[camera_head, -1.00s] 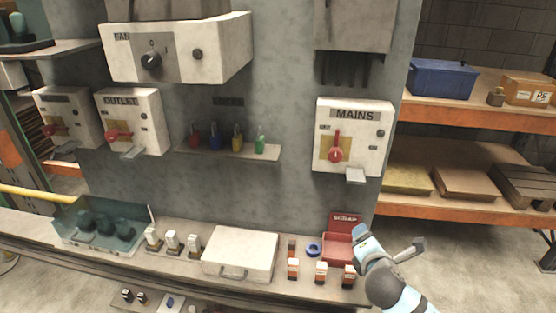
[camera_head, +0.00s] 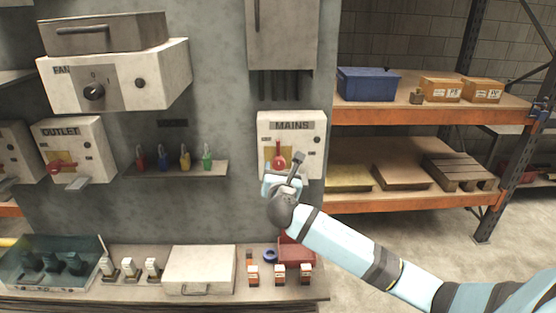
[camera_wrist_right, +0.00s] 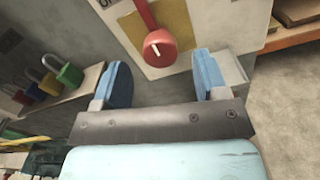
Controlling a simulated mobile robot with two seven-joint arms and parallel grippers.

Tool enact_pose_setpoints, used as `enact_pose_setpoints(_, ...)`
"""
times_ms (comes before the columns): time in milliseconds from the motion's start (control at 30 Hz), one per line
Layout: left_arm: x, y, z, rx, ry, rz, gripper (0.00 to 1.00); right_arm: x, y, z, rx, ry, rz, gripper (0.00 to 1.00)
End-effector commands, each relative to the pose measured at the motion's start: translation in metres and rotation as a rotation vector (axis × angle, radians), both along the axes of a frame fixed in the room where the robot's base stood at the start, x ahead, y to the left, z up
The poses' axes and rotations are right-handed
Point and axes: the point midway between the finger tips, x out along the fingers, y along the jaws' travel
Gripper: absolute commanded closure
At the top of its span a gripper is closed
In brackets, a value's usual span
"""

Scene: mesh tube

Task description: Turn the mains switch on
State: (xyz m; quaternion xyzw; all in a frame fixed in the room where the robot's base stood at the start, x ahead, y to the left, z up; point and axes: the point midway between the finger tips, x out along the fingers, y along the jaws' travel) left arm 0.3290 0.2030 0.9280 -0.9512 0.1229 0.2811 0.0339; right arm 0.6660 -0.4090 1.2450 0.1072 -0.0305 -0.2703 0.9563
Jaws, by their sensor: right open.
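The mains switch box (camera_head: 308,133) is a white box on the grey wall, labelled MAINS. In the right wrist view the red handle (camera_wrist_right: 158,43) is just beyond the fingertips, near the middle. My right gripper (camera_wrist_right: 160,75) is open and empty, its two blue fingers apart, with the handle's hub ahead of the gap and not between them. In the head view my right gripper (camera_head: 284,178) covers the lower part of the mains box. My left gripper is not in view.
A shelf with several coloured padlocks (camera_head: 184,157) is left of the mains box. The outlet box (camera_head: 73,135) and fan box (camera_head: 120,77) are further left. Below, the bench holds a white case (camera_head: 200,268) and red scrap bin (camera_head: 297,250). Orange racking (camera_head: 420,207) stands right.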

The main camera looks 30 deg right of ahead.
Motion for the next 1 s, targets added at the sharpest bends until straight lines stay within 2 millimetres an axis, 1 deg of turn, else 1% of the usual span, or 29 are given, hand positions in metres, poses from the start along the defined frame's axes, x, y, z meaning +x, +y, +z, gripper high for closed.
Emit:
enact_pose_setpoints(33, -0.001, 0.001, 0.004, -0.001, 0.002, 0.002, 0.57, 0.009, -0.006, 0.002, -0.001, 0.001, -0.002, 0.33)
enact_pose_setpoints(100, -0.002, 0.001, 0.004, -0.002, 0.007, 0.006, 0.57, 0.019, -0.012, 0.002, -0.001, 0.001, -0.001, 0.33)
enact_pose_setpoints(200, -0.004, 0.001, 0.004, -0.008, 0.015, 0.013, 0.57, 0.031, -0.019, 0.001, 0.0, 0.0, -0.001, 0.33)
enact_pose_setpoints(300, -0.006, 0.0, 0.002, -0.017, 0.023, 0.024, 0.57, 0.039, -0.023, 0.0, 0.001, 0.001, -0.001, 0.33)
enact_pose_setpoints(433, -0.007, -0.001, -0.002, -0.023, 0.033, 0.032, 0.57, 0.043, -0.026, 0.0, 0.001, 0.0, 0.001, 0.33)
enact_pose_setpoints(667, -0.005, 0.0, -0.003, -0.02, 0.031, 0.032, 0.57, 0.043, -0.026, -0.001, 0.001, 0.0, 0.001, 0.33)
enact_pose_setpoints(700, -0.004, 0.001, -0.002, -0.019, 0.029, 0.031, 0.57, 0.043, -0.026, -0.001, 0.001, 0.0, 0.001, 0.38)
enact_pose_setpoints(767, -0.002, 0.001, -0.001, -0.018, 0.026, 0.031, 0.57, 0.043, -0.026, -0.001, 0.001, 0.0, 0.001, 0.51)
enact_pose_setpoints(800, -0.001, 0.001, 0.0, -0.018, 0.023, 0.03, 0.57, 0.043, -0.026, -0.001, 0.001, 0.0, 0.001, 0.61)
enact_pose_setpoints(900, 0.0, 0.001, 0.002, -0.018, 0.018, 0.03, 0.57, 0.043, -0.026, -0.001, 0.0, 0.001, 0.001, 0.82)
enact_pose_setpoints(1000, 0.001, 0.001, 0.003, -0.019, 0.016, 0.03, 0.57, 0.043, -0.026, -0.001, 0.001, 0.0, 0.001, 0.82)
